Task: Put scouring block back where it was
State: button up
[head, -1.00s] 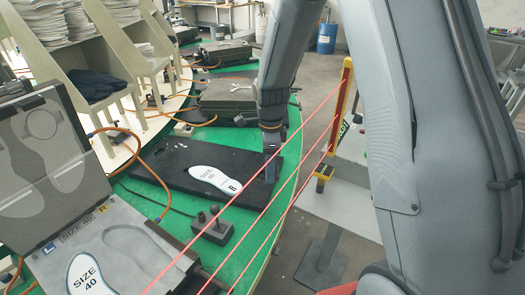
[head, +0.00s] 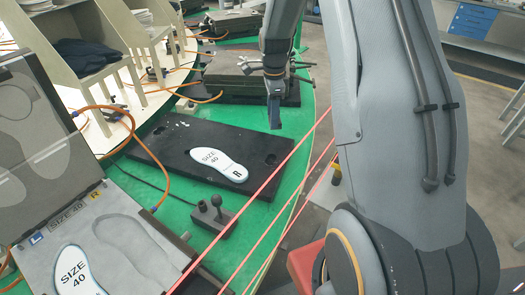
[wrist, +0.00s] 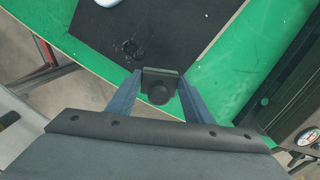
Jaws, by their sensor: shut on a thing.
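My gripper (head: 274,114) hangs above the green table, beyond the right end of a black board. In the wrist view my gripper (wrist: 158,90) is shut on a small dark block with a round knob, which I take to be the scouring block (wrist: 159,74). In the head view the block is hard to tell from the fingers. The black board (head: 178,148) lies flat on the table and carries a white insole (head: 218,164) marked size 40 R. A dark round recess (wrist: 132,48) shows in the board's bare end in the wrist view.
An open grey mould (head: 130,235) with another size 40 insole (head: 75,272) stands at the front left. A small black lever box (head: 211,217) sits before the board. A dark machine (head: 245,88) stands behind it. Red lines cross the right side.

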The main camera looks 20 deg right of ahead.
jog(key=shift+d+f, duration=0.1)
jog(key=shift+f, duration=0.25)
jog(key=shift+n, duration=0.3)
notch_tip(320, 180, down, 5)
jog(key=shift+s+r+p, duration=0.1)
jog(key=shift+s+p, duration=0.05)
jog(key=shift+p, duration=0.7)
jog(key=shift+f+p, duration=0.8)
jog(key=shift+f, duration=1.7)
jog(key=shift+f, duration=0.2)
jog(key=o, duration=1.4)
